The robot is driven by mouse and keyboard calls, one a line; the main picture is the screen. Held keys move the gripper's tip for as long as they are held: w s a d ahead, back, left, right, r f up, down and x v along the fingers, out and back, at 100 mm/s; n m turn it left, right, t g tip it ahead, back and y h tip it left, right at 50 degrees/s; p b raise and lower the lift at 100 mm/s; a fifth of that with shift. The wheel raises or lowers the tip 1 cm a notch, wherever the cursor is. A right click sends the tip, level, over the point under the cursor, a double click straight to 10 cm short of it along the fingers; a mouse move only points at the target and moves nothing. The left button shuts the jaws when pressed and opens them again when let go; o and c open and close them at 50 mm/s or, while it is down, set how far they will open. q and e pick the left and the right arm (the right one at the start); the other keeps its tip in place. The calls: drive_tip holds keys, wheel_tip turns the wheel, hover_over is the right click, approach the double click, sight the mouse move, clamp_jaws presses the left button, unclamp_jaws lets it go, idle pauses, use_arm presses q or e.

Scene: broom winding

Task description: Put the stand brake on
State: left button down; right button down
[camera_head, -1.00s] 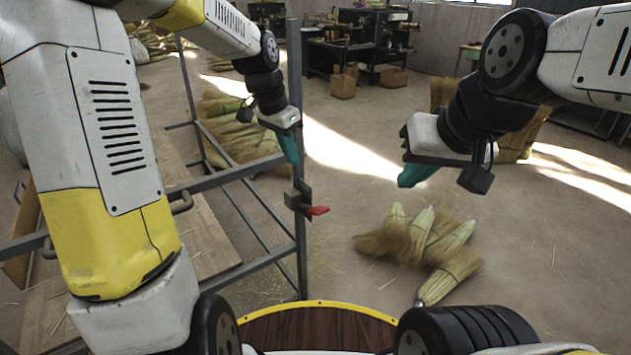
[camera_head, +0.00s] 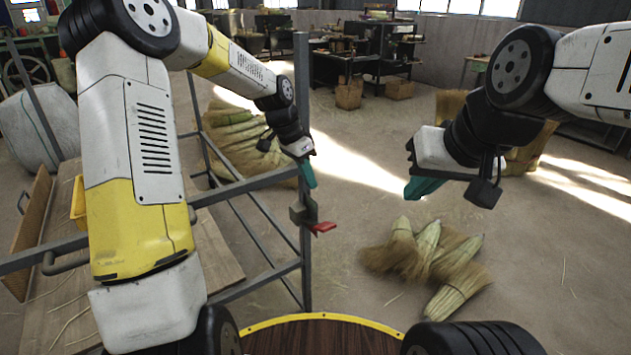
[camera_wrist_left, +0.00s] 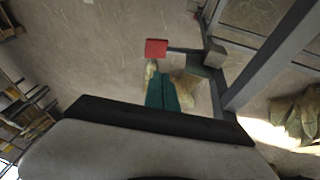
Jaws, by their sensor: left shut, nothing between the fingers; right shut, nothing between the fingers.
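The stand brake has a red lever (camera_head: 322,227) on a grey-green block (camera_head: 304,210) fixed to the stand's upright post (camera_head: 305,150). In the left wrist view the red lever (camera_wrist_left: 156,48) reaches left from the block (camera_wrist_left: 214,55), beyond my fingertips. My left gripper (camera_head: 309,180) is shut and empty, with teal fingers pointing down just above the block and lever, apart from them. Its fingers also show in the left wrist view (camera_wrist_left: 163,93). My right gripper (camera_head: 422,188) is shut and empty, held in the air to the right, away from the brake.
The grey stand frame's rails (camera_head: 235,188) run left from the post beside a wooden board (camera_head: 215,255). Broom heads (camera_head: 440,260) lie on the floor at right. A round wooden top with a yellow rim (camera_head: 325,318) is at the front.

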sight(326, 224)
use_arm(q)
drive_tip(key=x, duration=0.4)
drive_tip(key=s+x, duration=0.1)
drive_tip(key=x, duration=0.6)
drive_tip(key=shift+s+f, duration=0.3)
drive_tip(key=shift+f, duration=0.15)
drive_tip(key=shift+f, duration=0.1)
